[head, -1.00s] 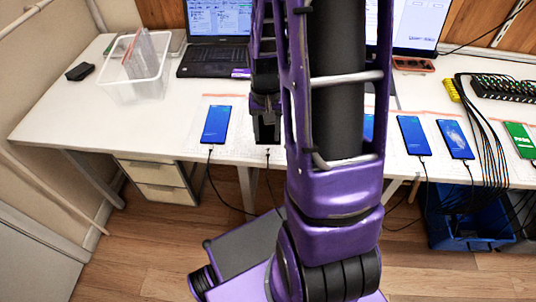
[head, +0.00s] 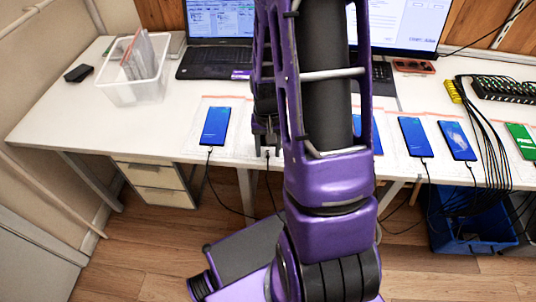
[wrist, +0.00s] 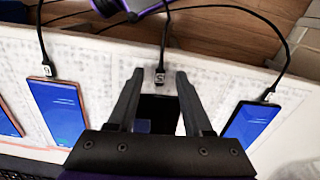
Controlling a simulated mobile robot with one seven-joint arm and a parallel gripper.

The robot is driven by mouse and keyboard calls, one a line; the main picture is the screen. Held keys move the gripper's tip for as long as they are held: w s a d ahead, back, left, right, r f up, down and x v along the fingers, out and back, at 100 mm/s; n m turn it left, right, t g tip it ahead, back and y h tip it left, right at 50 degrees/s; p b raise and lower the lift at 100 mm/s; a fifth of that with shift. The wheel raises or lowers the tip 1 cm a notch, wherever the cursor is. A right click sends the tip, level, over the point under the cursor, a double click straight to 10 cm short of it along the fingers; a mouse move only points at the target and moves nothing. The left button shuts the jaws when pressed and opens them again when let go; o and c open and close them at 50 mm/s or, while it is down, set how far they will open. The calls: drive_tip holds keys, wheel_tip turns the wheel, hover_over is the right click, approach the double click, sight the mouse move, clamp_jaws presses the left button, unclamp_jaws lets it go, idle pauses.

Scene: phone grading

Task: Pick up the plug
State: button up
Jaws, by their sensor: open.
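My gripper (wrist: 160,72) is open, with its two dark fingers on either side of a small dark plug (wrist: 161,78) with a pale mark. The plug sits at the cable end of a dark phone (wrist: 158,112), which lies on the table between and below the fingers. I see gaps between the plug and both fingers; the height of the fingertips above it is hard to tell. In the head view my gripper (head: 265,138) is at the table's front edge, and my arm hides most of this phone.
Cabled phones lie on both sides: one at the left (head: 215,126), others at the right (head: 413,137) (head: 457,141). A white bin (head: 133,92), a laptop (head: 217,62) and a cable hub (head: 505,90) stand farther back. Cables hang over the table's front edge.

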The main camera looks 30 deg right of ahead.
drive_tip(key=shift+f, duration=0.2)
drive_tip(key=shift+c, duration=0.2)
clamp_jaws()
wheel_tip(320, 180, up, 10)
drive_tip(key=p, duration=0.2)
hover_over(268, 154)
wheel_tip(268, 154, down, 7)
drive_tip(key=shift+s+a+r+b, duration=0.1)
drive_tip(key=shift+s+b, duration=0.05)
drive_tip(key=shift+b, duration=0.15)
drive_tip(key=shift+f+b, duration=1.1)
drive_tip(key=shift+f, duration=0.4)
